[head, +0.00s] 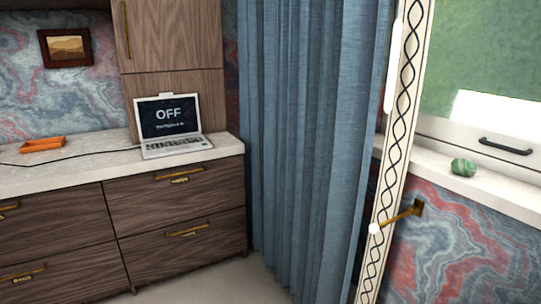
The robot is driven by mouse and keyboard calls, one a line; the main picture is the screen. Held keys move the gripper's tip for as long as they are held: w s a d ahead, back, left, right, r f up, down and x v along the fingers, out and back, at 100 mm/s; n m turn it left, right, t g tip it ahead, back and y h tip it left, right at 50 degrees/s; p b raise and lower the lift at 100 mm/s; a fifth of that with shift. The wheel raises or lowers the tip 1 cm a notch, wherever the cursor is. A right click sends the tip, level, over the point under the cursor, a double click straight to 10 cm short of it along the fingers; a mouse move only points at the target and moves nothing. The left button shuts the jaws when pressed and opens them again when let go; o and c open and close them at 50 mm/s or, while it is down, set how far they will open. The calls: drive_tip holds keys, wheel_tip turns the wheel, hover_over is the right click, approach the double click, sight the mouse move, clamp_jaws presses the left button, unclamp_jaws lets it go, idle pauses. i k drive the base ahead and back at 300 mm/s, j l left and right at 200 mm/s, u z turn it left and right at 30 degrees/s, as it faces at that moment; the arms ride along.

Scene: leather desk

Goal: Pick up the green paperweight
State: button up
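A small green paperweight (463,167), rounded with lighter bands, sits on the white window sill (500,190) at the right of the head view. It rests near the left part of the sill, to the left of and below a dark handle on the window frame. My gripper is not in the head view, so its state and its distance from the paperweight are hidden.
A long blue curtain (310,140) hangs in the middle, beside a patterned trim strip (396,130). A brass wall fitting (405,215) juts out below the sill. At left, a counter (95,170) over drawers holds a laptop (171,125) and an orange tray (42,144).

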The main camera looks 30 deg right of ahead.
sight(464, 167)
drive_tip(key=i, duration=1.5)
drive_tip(key=i+z, duration=0.4)
drive_tip(key=i+j+z, duration=0.2)
drive_tip(key=i+z, duration=0.25)
drive_tip(key=k+z, duration=0.1)
drive_tip(key=z, duration=3.05)
drive_tip(key=i+j+z, duration=0.1)
drive_tip(key=j+z, duration=0.55)
